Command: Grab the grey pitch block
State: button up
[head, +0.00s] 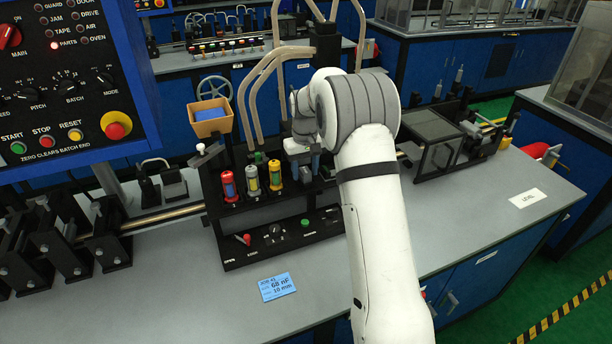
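My arm reaches from the lower right over the bench, and its wrist bends down behind the black rack (262,212). My gripper (302,160) is small and partly hidden at the rack's right part, just right of the coloured cylinders. Its fingers are too small to tell whether they are open or shut. I cannot pick out the grey pitch block with certainty. A pale grey piece shows at the end of my wrist, but I cannot tell whether it is the block or part of my gripper.
Red (229,186), yellow-grey (252,180) and yellow (275,174) cylinders stand upright in the rack. A blue job card (277,287) lies in front. An orange-brown bin (210,120) stands behind. A control panel (70,75) fills the upper left. Bench room is clear at front and right.

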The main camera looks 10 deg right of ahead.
grip_shut()
jog(key=shift+r, duration=0.1)
dwell(0.3)
